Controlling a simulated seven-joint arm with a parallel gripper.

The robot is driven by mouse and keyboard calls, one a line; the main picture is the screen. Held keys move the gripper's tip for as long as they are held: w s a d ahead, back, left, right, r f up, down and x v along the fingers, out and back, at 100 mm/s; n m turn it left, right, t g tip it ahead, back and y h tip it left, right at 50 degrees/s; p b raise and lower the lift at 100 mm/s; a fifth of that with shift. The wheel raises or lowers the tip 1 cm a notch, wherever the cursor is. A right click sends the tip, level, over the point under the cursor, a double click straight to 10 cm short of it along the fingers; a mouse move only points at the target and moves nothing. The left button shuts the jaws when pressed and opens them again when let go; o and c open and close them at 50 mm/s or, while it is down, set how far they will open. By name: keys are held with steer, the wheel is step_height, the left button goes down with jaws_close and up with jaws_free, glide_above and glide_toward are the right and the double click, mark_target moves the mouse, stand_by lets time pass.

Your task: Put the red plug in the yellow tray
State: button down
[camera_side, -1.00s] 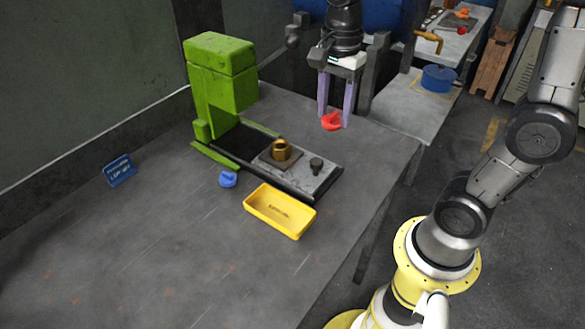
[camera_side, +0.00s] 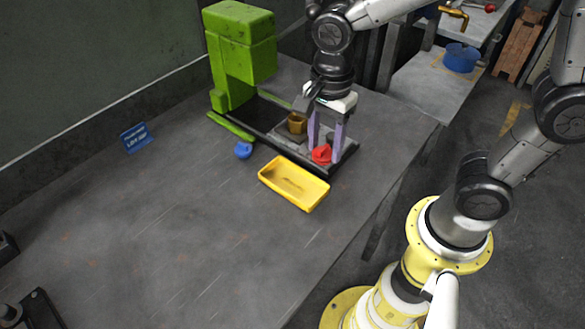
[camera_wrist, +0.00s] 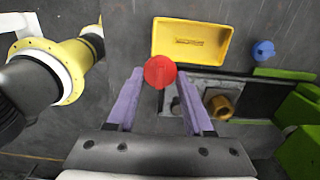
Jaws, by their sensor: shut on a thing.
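The red plug (camera_side: 321,154) is held between the purple fingertips of my gripper (camera_side: 326,152). In the side view it appears in front of the right end of the press's grey plate; its exact height is hard to tell. In the wrist view the round red plug (camera_wrist: 160,71) sits between the two fingertips (camera_wrist: 160,78), with its upper edge close to the near wall of the yellow tray. The yellow tray (camera_side: 310,202) lies on the table, left of and nearer than the gripper in the side view. It looks empty in the wrist view (camera_wrist: 222,62).
A green press (camera_side: 238,50) stands behind, with a brass cup (camera_side: 297,124) on its plate, close to my gripper's left finger. A blue piece (camera_side: 243,150) lies left of the tray. A blue sign (camera_side: 136,137) stands farther left.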

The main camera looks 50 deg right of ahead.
steer(key=w+f, duration=0.2)
steer(key=w+a+f, duration=0.1)
steer(key=w+f, duration=0.3)
steer(key=shift+w+a+f, duration=0.15)
steer(key=shift+a+f, duration=0.25)
steer(key=shift+f, duration=1.5)
steer(key=shift+f, duration=0.15)
steer(key=shift+c, duration=1.4)
jaws_free()
